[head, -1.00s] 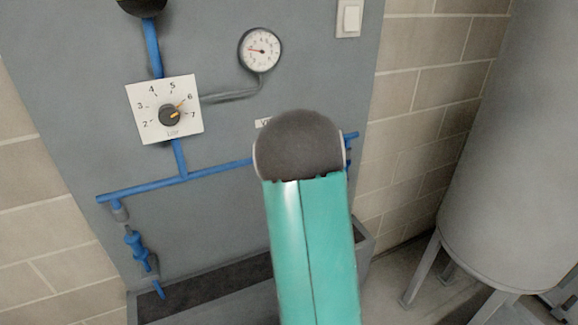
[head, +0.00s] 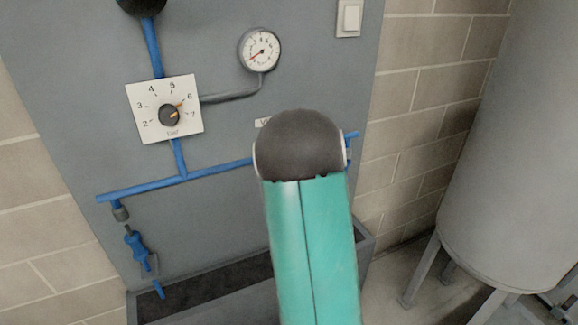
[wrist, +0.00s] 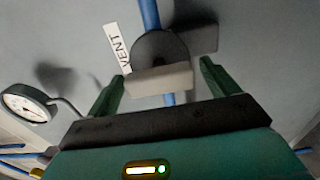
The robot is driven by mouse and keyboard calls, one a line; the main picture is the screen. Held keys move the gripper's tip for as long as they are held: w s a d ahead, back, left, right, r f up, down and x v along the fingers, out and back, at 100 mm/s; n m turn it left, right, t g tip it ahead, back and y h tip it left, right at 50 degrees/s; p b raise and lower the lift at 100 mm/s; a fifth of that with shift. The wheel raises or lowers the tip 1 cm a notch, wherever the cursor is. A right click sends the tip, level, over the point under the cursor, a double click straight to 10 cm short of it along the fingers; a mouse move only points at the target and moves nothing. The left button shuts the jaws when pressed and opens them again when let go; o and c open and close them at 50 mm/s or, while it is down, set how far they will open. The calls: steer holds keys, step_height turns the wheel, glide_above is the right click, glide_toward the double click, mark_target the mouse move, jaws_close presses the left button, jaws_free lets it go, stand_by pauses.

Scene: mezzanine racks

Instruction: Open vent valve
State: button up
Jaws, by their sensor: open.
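In the wrist view the vent valve has a dark round body (wrist: 158,47) and a pale grey bar handle (wrist: 160,81). The handle lies across the blue pipe (wrist: 150,14). A white VENT label (wrist: 117,48) is beside it. My gripper (wrist: 162,72) is open, with one green finger on each side of the handle. Small gaps show between the fingers and the handle ends. In the head view my arm hides the valve and gripper. The pressure gauge (head: 259,51) has its red needle at lower left; it also shows in the wrist view (wrist: 28,104).
A dial plate (head: 165,109) with a black knob, its orange pointer near 6, is on the grey panel. A blue coupling (head: 136,243) hangs at lower left above a grey trough (head: 190,308). A large grey tank (head: 515,150) stands at right. A light switch (head: 349,18) is above.

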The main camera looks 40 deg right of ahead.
steer(key=v, duration=1.3)
steer(key=shift+s, duration=0.15)
steer(key=shift+a+r, duration=0.1)
steer(key=shift+a, duration=0.05)
steer(key=w+a+r+m+g, duration=0.2)
steer(key=a+r+m+g, duration=0.1)
steer(key=a+m, duration=0.25)
steer(key=w+a+r+m+g, duration=0.2)
steer(key=a+r+m+g, duration=0.15)
steer(key=a, duration=0.35)
steer(key=s+a+r+m+g+y, duration=0.1)
steer(key=s+a+m+g+y, duration=0.1)
steer(key=s+a, duration=0.5)
steer(key=s+a+r+m+g+y, duration=0.1)
steer(key=s+a+m+g+y, duration=0.2)
steer(key=s+a, duration=0.5)
steer(key=a+m, duration=0.1)
steer(key=a, duration=0.3)
steer(key=shift+a+r, duration=0.15)
steer(key=shift+a, duration=0.25)
